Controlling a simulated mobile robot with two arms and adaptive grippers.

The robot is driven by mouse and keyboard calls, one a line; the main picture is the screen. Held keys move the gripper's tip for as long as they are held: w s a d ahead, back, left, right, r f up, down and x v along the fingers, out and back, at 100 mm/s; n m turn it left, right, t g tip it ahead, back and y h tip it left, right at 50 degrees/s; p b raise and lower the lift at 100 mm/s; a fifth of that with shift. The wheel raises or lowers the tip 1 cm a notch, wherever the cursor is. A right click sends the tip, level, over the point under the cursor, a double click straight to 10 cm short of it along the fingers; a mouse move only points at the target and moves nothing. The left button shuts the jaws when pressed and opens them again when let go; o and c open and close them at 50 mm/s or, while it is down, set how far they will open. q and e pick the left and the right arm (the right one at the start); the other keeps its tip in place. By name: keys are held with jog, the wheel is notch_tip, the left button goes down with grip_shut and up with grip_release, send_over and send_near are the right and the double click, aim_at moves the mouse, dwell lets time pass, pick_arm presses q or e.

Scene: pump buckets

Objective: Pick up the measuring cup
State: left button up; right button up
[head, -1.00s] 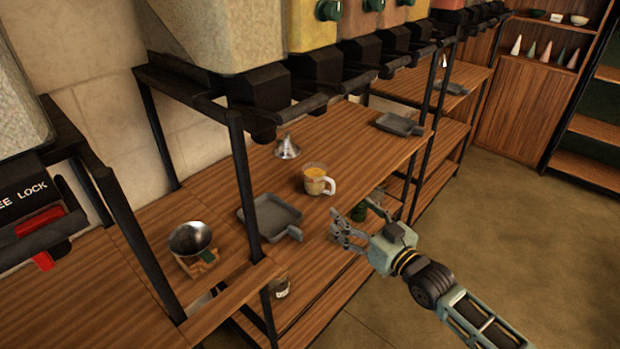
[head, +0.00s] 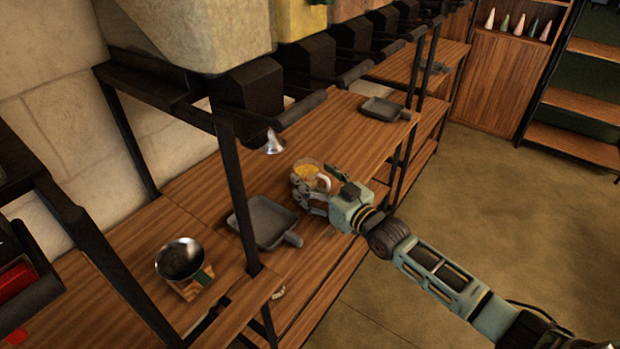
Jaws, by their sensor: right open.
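The measuring cup (head: 308,169) is clear with yellow-orange contents and a pale handle. It stands upright on the wooden shelf top, near its front edge. My right gripper (head: 316,186) is open at the cup, with its fingers on either side of the handle (head: 323,182). The fingers partly cover the cup, and I cannot tell whether they touch it. My left gripper is not in view.
A grey square pan (head: 262,222) lies left of the cup. A metal funnel (head: 272,143) is behind it. A metal bowl (head: 181,258) sits on a wooden stand at lower left. Another grey pan (head: 383,109) lies farther right. A black post (head: 235,195) rises beside the near pan.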

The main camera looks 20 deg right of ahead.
aim_at(315, 174)
jog(key=x, duration=0.2)
jog(key=shift+w, duration=0.4)
jog(key=shift+w+a, duration=0.15)
jog(key=shift+w, duration=0.1)
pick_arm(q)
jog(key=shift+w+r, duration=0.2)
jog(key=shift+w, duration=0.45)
pick_arm(e)
jog(key=c, duration=1.4)
jog(key=shift+r, duration=0.1)
jog(key=shift+r, duration=0.55)
jog(key=r, duration=0.2)
jog(key=d+r, duration=0.1)
jog(key=shift+s+r, duration=0.15)
jog(key=shift+s, duration=0.15)
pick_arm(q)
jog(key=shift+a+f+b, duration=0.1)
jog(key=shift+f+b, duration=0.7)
pick_arm(e)
jog(key=shift+s+d+r, duration=1.05)
jog(key=shift+d+r, duration=0.05)
jog(key=shift+d, duration=0.3)
jog(key=shift+s+d+r, duration=1.1)
jog(key=shift+d, duration=0.3)
jog(key=shift+s+d+r, duration=1.05)
jog(key=shift+d+r, duration=0.05)
jog(key=shift+d, duration=0.3)
